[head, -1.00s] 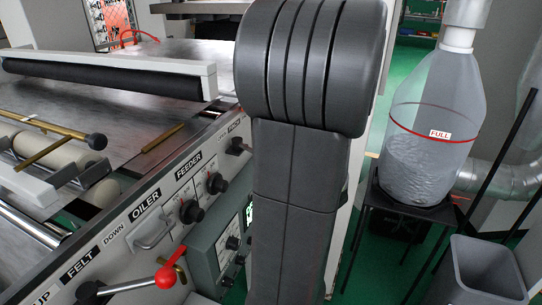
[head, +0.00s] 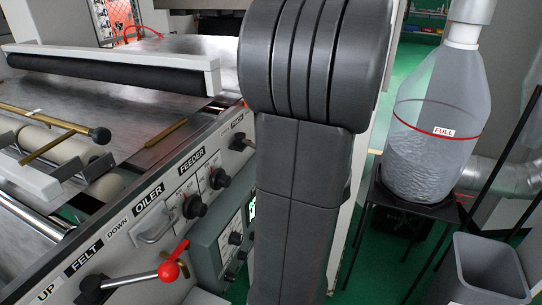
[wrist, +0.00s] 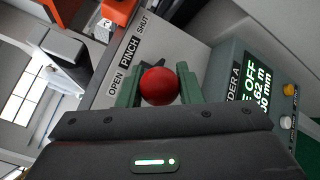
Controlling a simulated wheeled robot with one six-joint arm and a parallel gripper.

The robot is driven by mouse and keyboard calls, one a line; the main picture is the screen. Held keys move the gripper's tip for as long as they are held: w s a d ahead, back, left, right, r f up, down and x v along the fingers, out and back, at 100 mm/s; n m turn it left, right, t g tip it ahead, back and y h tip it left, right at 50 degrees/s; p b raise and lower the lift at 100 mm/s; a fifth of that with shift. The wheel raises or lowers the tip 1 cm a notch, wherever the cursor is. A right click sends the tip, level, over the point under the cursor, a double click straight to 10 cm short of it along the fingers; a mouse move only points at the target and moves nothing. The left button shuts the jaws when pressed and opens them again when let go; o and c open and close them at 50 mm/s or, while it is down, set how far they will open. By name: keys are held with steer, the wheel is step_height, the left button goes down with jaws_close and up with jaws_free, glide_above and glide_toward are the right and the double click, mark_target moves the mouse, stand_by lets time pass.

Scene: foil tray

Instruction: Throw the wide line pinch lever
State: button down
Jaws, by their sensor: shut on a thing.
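In the wrist view a red ball knob (wrist: 159,86) sits between the two green fingers of my gripper (wrist: 161,87), which are shut on it. Beside it a plate label reads OPEN, PINCH, SHUT (wrist: 130,52), so this is the pinch lever's knob. The rest of that lever is hidden behind the gripper body. In the head view my dark arm fills the middle and hides the gripper and the pinch lever.
A grey control box with a lit green display (wrist: 262,75) stands right of the gripper in the wrist view. Knobs (head: 194,206) line the machine's side panel. A clear container marked FULL (head: 437,150) and a grey bin (head: 487,275) stand at right.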

steer(key=shift+a, duration=0.1)
steer(key=c, duration=1.3)
jaws_free()
steer(key=shift+o, duration=1.4)
steer(key=shift+s+a+r, duration=0.1)
steer(key=shift+a, duration=0.1)
steer(key=shift+d, duration=0.1)
steer(key=shift+s+d, duration=0.25)
steer(key=shift+s, duration=0.1)
steer(key=v, duration=1.3)
steer(key=shift+p, duration=0.4)
steer(key=shift+w+a, duration=0.1)
steer(key=shift+a, duration=0.05)
steer(key=shift+b+x, duration=0.4)
steer(key=shift+x, duration=6.4)
